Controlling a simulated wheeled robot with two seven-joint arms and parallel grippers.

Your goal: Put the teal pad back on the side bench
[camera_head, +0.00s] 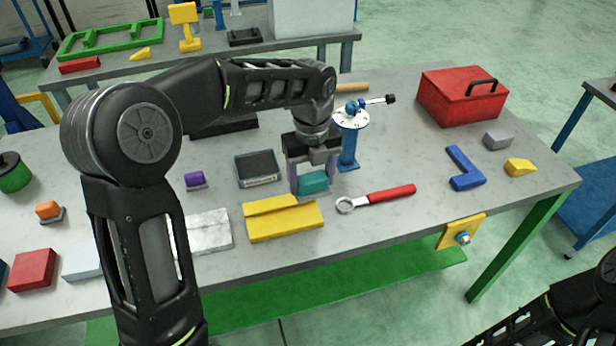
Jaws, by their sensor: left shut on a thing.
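The teal pad (313,183) is between the fingers of my left gripper (312,180), which is shut on it. The gripper points down over the middle of the grey workbench (400,225), just behind a yellow stepped block (283,217). I cannot tell whether the pad touches the bench top. A bench at the right edge (604,88) shows only a corner of its grey top; another bench (115,68) stands at the back left. I cannot tell which is the side bench. Part of my right arm shows at the lower right, but its gripper is out of view.
A blue post tool (349,145) stands right behind the gripper. A red-handled wrench (378,197), a blue angle piece (464,169) and a red toolbox (461,97) lie to the right. A black-topped tray (257,168) and purple block (194,180) are left. The front right top is fairly clear.

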